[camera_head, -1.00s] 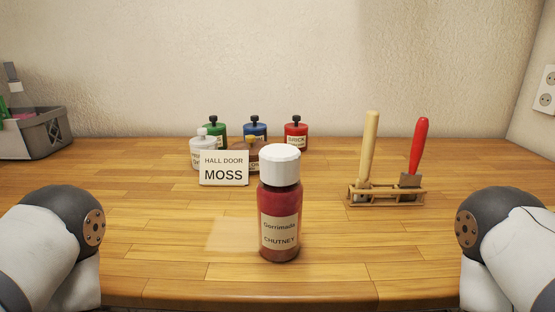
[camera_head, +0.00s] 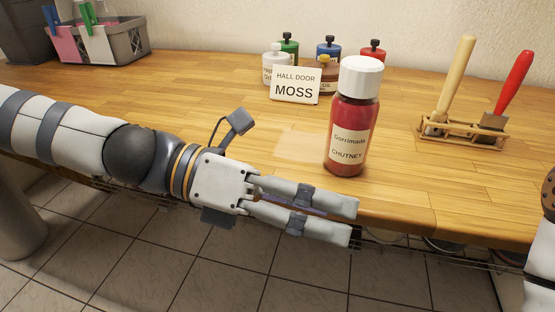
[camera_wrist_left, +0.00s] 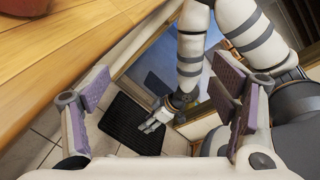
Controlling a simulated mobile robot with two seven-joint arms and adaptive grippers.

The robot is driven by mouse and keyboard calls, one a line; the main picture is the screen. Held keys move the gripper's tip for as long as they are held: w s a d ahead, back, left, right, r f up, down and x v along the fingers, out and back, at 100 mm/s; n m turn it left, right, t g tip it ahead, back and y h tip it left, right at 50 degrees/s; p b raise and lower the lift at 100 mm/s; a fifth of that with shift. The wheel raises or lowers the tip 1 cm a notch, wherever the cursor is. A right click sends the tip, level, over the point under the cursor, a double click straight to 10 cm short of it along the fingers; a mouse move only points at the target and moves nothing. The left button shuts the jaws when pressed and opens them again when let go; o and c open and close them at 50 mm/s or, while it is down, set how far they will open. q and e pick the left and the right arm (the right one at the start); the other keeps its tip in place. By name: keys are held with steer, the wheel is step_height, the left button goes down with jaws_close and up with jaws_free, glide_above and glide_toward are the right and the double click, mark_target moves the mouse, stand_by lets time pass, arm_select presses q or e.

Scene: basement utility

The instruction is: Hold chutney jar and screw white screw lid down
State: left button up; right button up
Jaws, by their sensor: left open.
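The chutney jar (camera_head: 350,125) is a red jar with a cream label, standing upright near the front edge of the wooden bench. The white screw lid (camera_head: 361,77) sits level on its top; I cannot tell how tight it is. My left gripper (camera_head: 354,222) is open and empty, in front of and below the jar by the bench's front edge, fingers pointing right. The left wrist view shows its two fingers (camera_wrist_left: 160,85) apart with nothing between them. My right gripper (camera_wrist_left: 155,121) shows small in that view, low over the floor; its jaws are unclear.
Behind the jar stand a MOSS sign (camera_head: 295,85) and several small paint bottles (camera_head: 327,48). A wooden rack (camera_head: 462,130) with two handled tools is to the right. A grey basket (camera_head: 112,42) is at the back left. The bench left of the jar is clear.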

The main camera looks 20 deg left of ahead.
mark_target(350, 122)
arm_select(q)
steer(key=w+a+t+y, duration=0.1)
steer(key=w+a+t, duration=0.1)
steer(key=w, duration=0.1)
steer(key=w+a+m+t+y, duration=0.1)
steer(key=w+a+t, duration=0.1)
steer(key=w+t, duration=0.1)
steer(key=w+a+t, duration=0.2)
steer(key=shift+w+a+r+m+t+y, duration=0.1)
steer(key=shift+w+a+m+t+y, duration=0.2)
steer(key=shift+w+t+y, duration=0.1)
steer(key=shift+a+r+t, duration=0.2)
steer(key=shift+r+t, duration=0.1)
steer(key=shift+t, duration=0.1)
steer(key=shift+s+a+r+t+h, duration=0.1)
steer(key=shift+s+r+t+h, duration=0.2)
steer(key=shift+r, duration=0.25)
steer(key=shift+s+r+t+h, duration=0.25)
steer(key=shift+r+t, duration=0.15)
steer(key=shift+r, duration=0.1)
steer(key=shift+w+d, duration=0.1)
steer(key=shift+d, duration=0.1)
steer(key=x, duration=1.1)
steer(key=shift+w+d+r, duration=0.15)
steer(key=shift+d, duration=0.05)
steer(key=shift+c, duration=0.3)
steer(key=c, duration=1.5)
